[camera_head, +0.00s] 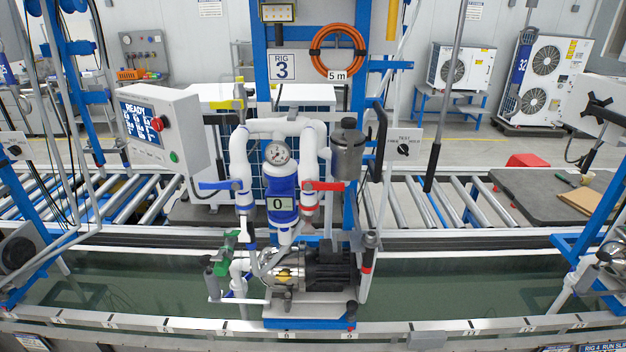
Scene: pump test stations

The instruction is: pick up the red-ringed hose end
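A narrow upright grey-white piece with a red band (367,269) stands at the right side of the pump, near the front. It looks like the red-ringed hose end, but it is too small to be sure. A second red band (308,208) is on the white pipe below the red-handled valve (325,186). The black and silver pump (318,268) sits on a blue base between these pipes. Neither of my grippers shows in the head view, so nothing is seen being held.
A blue-handled valve (222,185), a gauge (278,153) and a steel canister (347,153) crowd the space above the pump. A READY panel (165,130) stands at left. The green trough floor (450,285) right of the pump is clear.

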